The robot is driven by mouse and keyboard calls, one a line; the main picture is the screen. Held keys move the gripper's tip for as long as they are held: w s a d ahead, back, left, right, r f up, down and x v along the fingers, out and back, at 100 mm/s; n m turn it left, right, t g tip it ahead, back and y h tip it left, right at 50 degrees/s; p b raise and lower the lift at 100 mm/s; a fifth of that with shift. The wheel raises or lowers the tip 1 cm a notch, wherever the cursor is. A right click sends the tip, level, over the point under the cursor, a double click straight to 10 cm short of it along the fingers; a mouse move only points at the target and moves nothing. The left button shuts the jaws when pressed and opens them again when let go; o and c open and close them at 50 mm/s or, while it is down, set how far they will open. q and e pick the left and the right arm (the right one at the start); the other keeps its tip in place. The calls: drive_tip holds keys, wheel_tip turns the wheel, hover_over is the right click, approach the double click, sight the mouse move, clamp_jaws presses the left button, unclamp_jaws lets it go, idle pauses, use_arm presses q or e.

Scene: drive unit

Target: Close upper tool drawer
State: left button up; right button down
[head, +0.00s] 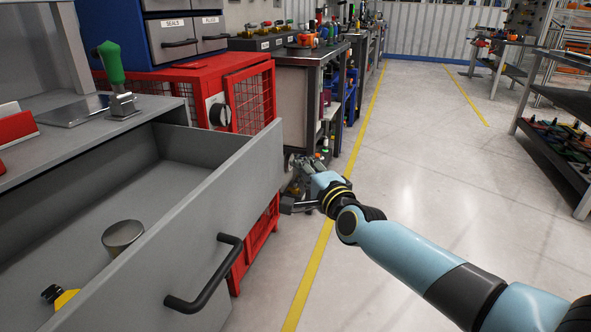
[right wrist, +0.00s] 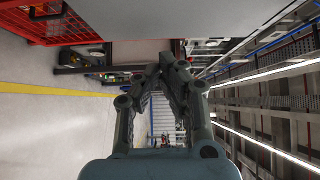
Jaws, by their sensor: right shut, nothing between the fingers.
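The grey upper tool drawer (head: 190,225) stands pulled out from the grey workbench at the left of the head view. Its black bar handle (head: 208,280) is on the front panel. A metal cylinder (head: 122,236) and a yellow and black item (head: 60,296) lie inside the drawer. My right gripper (head: 288,190) is to the right of the drawer front's far end, beyond the handle and apart from it. In the right wrist view its fingers (right wrist: 171,68) are closed together with nothing between them. My left gripper is not in view.
A red mesh cabinet (head: 236,92) stands just beyond the drawer. A green-handled clamp (head: 115,80) sits on the bench top (head: 60,150). The floor (head: 440,180) to the right is clear, with a yellow line (head: 318,255). Dark shelves (head: 562,150) stand at far right.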

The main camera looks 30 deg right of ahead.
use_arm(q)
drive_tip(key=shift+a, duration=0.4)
use_arm(e)
drive_tip(key=shift+w+a, duration=0.6)
drive_tip(key=shift+w, duration=0.1)
drive_tip(key=shift+w, duration=0.1)
